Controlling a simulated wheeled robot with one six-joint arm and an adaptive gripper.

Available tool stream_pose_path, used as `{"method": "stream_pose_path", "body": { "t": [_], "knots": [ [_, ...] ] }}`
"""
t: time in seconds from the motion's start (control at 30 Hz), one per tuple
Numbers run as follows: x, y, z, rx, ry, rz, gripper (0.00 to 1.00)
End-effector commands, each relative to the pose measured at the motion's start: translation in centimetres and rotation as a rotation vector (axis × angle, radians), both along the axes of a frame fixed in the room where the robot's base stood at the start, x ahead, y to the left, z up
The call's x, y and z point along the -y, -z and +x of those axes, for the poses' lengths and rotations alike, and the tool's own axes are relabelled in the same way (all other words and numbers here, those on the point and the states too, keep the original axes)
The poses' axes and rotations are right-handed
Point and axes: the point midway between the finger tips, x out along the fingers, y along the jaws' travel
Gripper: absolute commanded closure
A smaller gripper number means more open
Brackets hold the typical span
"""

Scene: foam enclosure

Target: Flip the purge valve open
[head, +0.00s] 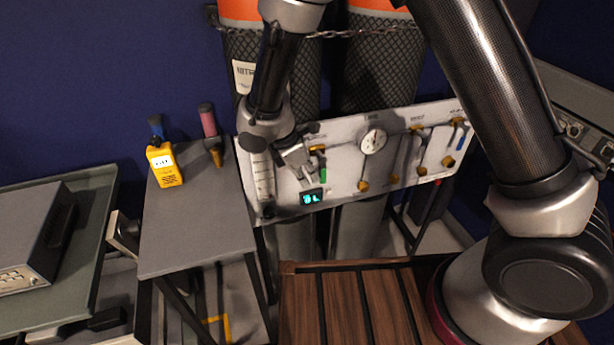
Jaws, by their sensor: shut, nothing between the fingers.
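A white valve panel (340,180) stands at the back, with brass fittings, a round gauge and small valve handles. My gripper (312,180) is at the left part of the panel, pointing down and to the right, with its fingers shut and nothing held. A green valve handle (322,176) shows right beside the fingertips; whether they touch cannot be told. Part of the valve behind the gripper is hidden. The panel labels are too small to read, so which valve is the purge valve is not certain. A blue handle (460,139) is at the panel's right end.
A lit digital display (312,197) sits just below my gripper, and a flowmeter tube (263,178) is left of it. Chained gas cylinders (375,70) stand behind the panel. A grey table (190,220) at left holds a yellow meter (164,165) and a pink-handled tool (208,122).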

Motion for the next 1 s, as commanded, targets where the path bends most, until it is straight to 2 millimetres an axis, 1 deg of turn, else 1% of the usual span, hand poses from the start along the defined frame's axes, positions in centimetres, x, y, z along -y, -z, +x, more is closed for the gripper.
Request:
{"method": "stream_pose_path", "body": {
  "t": [0.27,0.43,0.73,1.0],
  "knots": [
    [0.6,0.5,0.2,0.001,0.001,-0.007,1.00],
    [1.4,0.9,0.4,0.002,0.001,-0.008,1.00],
    [2.9,1.5,0.8,0.079,-0.002,-0.278,1.00],
    [4.2,1.4,1.2,0.077,0.001,-0.267,1.00]
  ]
}}
